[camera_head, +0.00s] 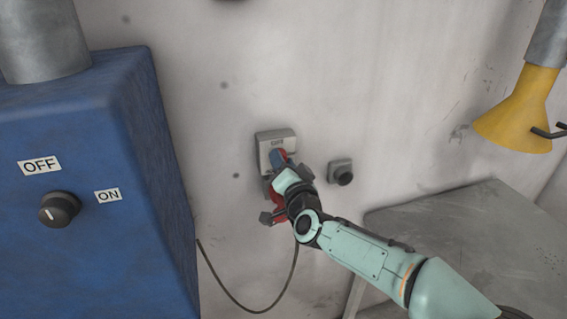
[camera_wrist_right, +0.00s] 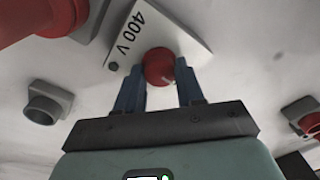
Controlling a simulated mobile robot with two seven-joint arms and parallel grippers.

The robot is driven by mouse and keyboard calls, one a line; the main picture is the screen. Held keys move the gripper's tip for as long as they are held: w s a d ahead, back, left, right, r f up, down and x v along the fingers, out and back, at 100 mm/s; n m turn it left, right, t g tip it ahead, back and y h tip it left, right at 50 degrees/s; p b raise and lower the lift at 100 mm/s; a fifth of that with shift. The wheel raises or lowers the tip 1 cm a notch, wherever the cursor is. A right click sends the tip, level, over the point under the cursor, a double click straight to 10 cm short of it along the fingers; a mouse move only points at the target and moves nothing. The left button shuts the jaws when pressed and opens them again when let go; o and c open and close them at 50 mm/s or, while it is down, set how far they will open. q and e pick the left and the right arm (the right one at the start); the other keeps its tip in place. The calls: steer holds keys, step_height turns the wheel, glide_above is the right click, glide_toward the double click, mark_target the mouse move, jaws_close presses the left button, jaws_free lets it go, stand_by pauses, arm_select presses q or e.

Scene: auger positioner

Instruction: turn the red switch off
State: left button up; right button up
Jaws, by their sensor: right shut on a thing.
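The red switch (camera_wrist_right: 158,66) is a round red knob on a light grey box marked "400 V" in the right wrist view. The box (camera_head: 263,150) is on the wall in the head view, where my gripper covers most of the switch. My right gripper (camera_wrist_right: 161,76) has one blue finger on each side of the knob and is shut on it. In the head view my right gripper (camera_head: 282,160) reaches the box from the lower right. The switch's exact angle is hard to tell. My left gripper is not in view.
A red fitting (camera_head: 279,206) is just below the box, partly behind my gripper. A small grey box with a dark round front (camera_head: 342,173) is to the right. A blue cabinet (camera_head: 110,250) fills the left. A yellow cone (camera_head: 515,112) and grey table (camera_head: 445,225) are at right.

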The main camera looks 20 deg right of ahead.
steer(key=shift+r, duration=0.15)
steer(key=o, duration=1)
steer(key=s+b, duration=0.2)
steer(key=s, duration=1.1)
steer(key=shift+s+d+f, duration=0.15)
steer(key=shift+f, duration=0.25)
